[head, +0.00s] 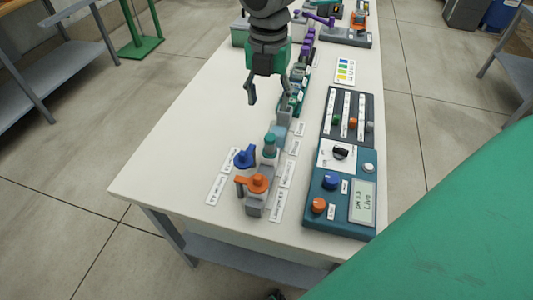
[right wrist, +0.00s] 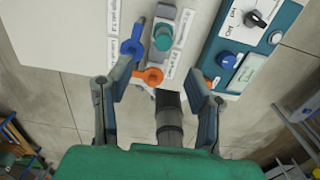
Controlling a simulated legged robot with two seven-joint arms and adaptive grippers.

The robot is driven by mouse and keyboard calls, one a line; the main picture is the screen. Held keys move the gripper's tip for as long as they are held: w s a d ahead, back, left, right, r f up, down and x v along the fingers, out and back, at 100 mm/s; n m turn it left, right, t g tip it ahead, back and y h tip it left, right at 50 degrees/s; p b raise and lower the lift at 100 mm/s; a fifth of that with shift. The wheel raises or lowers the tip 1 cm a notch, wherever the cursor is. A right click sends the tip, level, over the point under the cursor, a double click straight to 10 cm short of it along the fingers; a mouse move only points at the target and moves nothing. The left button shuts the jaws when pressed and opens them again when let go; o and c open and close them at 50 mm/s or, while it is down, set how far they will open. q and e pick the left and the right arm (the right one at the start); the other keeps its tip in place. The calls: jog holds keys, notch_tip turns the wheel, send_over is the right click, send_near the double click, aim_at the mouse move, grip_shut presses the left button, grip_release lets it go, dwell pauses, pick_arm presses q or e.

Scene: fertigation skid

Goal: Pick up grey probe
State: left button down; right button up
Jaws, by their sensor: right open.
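My right gripper (head: 269,98) hangs fingers down over the bench, open, with white bench top visible between its fingers in the head view. In the right wrist view its two fingers (right wrist: 160,75) stand wide apart. I cannot pick out the grey probe for certain. A pale grey piece (head: 280,132) sits in the row just below the fingers, partly hidden, and may be a holder. A dark grey banded cylinder (right wrist: 169,120) shows between the fingers in the right wrist view; I cannot tell what it is. My left gripper is not in view.
On the bench (head: 170,170), a blue valve (head: 244,157), an orange valve (head: 258,183) and a teal knob (head: 269,146) stand near the front. A control panel (head: 340,190) lies to their right. Green and purple parts (head: 306,50) line the back. The bench's left side is clear.

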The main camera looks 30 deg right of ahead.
send_over(268, 137)
jog(key=d, duration=0.2)
notch_tip(268, 137, down, 5)
jog(key=shift+a+r, duration=0.1)
jog(key=shift+a, duration=0.05)
jog(key=f, duration=0.1)
jog(key=a+f, duration=0.1)
jog(key=f, duration=0.1)
jog(key=shift+w+a+f+b, duration=0.15)
jog(key=shift+f+b, duration=0.1)
jog(key=shift+b, duration=0.15)
jog(key=shift+a+f, duration=0.3)
jog(key=shift+f, duration=0.05)
jog(key=f, duration=0.2)
jog(key=d+f, duration=0.1)
jog(key=f, duration=0.2)
jog(key=shift+d, duration=0.2)
jog(key=shift+s+a, duration=0.15)
jog(key=shift+s, duration=0.05)
jog(key=shift+a+r, duration=0.15)
jog(key=shift+a, duration=0.2)
grip_shut()
jog(key=shift+a, duration=0.15)
